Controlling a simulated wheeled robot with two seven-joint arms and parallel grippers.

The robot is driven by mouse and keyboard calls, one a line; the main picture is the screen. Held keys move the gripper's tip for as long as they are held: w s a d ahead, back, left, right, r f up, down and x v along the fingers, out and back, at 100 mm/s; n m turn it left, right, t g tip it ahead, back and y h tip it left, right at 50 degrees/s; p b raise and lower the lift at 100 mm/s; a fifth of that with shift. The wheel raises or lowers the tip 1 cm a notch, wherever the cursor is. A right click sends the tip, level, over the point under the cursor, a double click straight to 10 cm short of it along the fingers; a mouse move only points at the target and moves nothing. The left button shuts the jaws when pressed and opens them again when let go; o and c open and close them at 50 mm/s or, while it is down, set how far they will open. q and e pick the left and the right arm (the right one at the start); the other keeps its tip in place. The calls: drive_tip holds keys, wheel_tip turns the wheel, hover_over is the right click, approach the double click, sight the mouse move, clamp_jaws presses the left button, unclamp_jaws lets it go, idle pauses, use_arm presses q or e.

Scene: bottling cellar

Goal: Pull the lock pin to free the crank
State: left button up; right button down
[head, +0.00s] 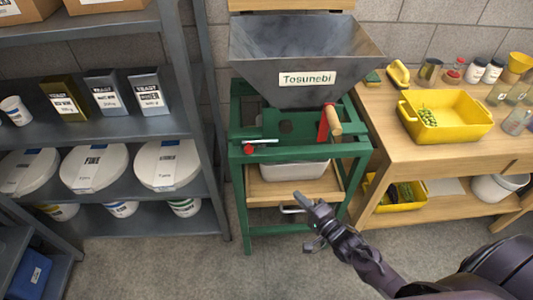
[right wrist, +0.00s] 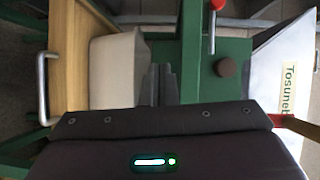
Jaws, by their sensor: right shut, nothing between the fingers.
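The mill has a grey hopper (head: 304,60) labelled Tosunebi on a green frame (head: 300,150). Its crank (head: 323,126) is red with a wooden handle (head: 333,119), at the frame's right; a red bit of it (right wrist: 292,124) shows in the right wrist view. A thin metal rod with a red knob (head: 248,150), seemingly the lock pin, lies along the frame's front left; it also shows in the right wrist view (right wrist: 212,32). My right gripper (head: 308,203) is shut and empty, in front of the frame, below and right of the red knob. My left gripper is out of view.
A wooden drawer (head: 265,195) and a white bin (right wrist: 116,70) sit under the hopper. A grey shelf (head: 110,130) with buckets and boxes stands left. A wooden bench (head: 430,160) with a yellow tray (head: 446,128) stands right. The floor in front is clear.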

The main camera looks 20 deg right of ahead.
drive_tip(key=m+t+y, duration=0.1)
drive_tip(key=y, duration=0.1)
approach(262, 157)
drive_tip(key=s+d+r, duration=0.2)
drive_tip(key=s+d, duration=0.1)
drive_tip(key=s, duration=0.1)
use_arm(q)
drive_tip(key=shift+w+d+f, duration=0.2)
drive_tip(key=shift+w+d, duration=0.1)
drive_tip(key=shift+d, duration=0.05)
use_arm(e)
drive_tip(key=shift+w+f, duration=0.1)
drive_tip(key=shift+f, duration=0.15)
drive_tip(key=x, duration=0.6)
drive_tip(key=p+x, duration=0.1)
drive_tip(key=x, duration=0.3)
drive_tip(key=shift+w+r, duration=0.1)
drive_tip(key=shift+r, duration=0.25)
drive_tip(key=a, duration=0.1)
drive_tip(key=w+a+p, duration=0.1)
drive_tip(key=a, duration=0.1)
drive_tip(key=shift+w+r, duration=0.1)
drive_tip(key=shift+r, duration=0.1)
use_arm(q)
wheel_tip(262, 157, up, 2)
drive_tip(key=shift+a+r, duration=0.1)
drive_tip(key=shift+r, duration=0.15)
use_arm(e)
drive_tip(key=shift+w+a, duration=0.15)
drive_tip(key=shift+a, duration=0.15)
